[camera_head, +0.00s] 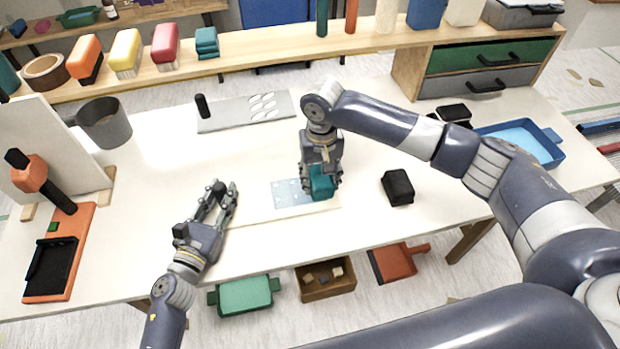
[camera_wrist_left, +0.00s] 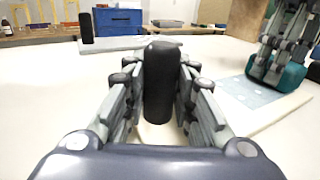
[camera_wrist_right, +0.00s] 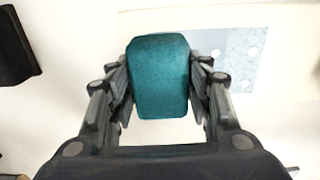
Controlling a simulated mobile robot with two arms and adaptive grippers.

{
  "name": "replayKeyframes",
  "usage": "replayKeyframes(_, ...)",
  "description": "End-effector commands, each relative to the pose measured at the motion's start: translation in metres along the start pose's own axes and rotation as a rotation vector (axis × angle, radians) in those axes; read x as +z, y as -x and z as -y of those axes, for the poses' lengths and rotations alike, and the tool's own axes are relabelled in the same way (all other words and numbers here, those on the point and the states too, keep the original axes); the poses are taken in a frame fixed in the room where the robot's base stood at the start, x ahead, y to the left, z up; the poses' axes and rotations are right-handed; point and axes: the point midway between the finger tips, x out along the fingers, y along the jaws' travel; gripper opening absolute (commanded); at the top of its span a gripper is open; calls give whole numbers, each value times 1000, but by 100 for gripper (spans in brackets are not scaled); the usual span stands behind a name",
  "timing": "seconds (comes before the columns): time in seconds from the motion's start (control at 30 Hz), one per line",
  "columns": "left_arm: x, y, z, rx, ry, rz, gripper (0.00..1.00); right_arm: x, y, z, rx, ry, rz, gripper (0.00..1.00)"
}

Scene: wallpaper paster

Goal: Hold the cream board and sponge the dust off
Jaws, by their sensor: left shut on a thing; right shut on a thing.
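The cream board (camera_head: 255,213) lies flat on the white table, with a pale blue dust patch with whitish spots (camera_head: 288,193) on it. My left gripper (camera_head: 222,192) is at the board's left end, shut on an upright black handle (camera_wrist_left: 161,85). The handle's join to the board is hidden. My right gripper (camera_head: 322,180) points down over the board, shut on a teal sponge (camera_wrist_right: 160,75). The sponge (camera_head: 321,186) is at the patch's right side, covering part of it; I cannot tell for certain whether it touches. The dust patch also shows in the right wrist view (camera_wrist_right: 232,55).
A grey board with a black handle (camera_head: 225,116) lies behind. A black block (camera_head: 397,187) is right of the cream board. A shelf of brushes runs along the back.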

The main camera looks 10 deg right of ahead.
Motion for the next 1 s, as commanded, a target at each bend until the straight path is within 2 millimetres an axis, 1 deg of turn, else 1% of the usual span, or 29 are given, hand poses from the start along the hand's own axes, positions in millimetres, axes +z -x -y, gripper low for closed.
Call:
replayKeyframes(0.03,-6,2,1,-1,-2,-10,0,2,-2,14,-7,8,4,17)
replayKeyframes(0.67,-5,1,2,-4,-1,-8,0,3,-1,118,-11,9,3,17)
replayKeyframes(0.7,-5,1,2,-4,-2,-8,0,2,4,116,-10,5,1,17)
replayKeyframes(0.8,-5,1,2,-3,-1,-8,0,2,33,115,-11,8,-3,17)
replayKeyframes(0.87,-5,1,2,-3,-1,-8,0,2,41,115,-9,7,-1,17)
replayKeyframes(1.0,-5,1,2,-2,-1,-9,0,1,64,114,-9,6,-2,17)
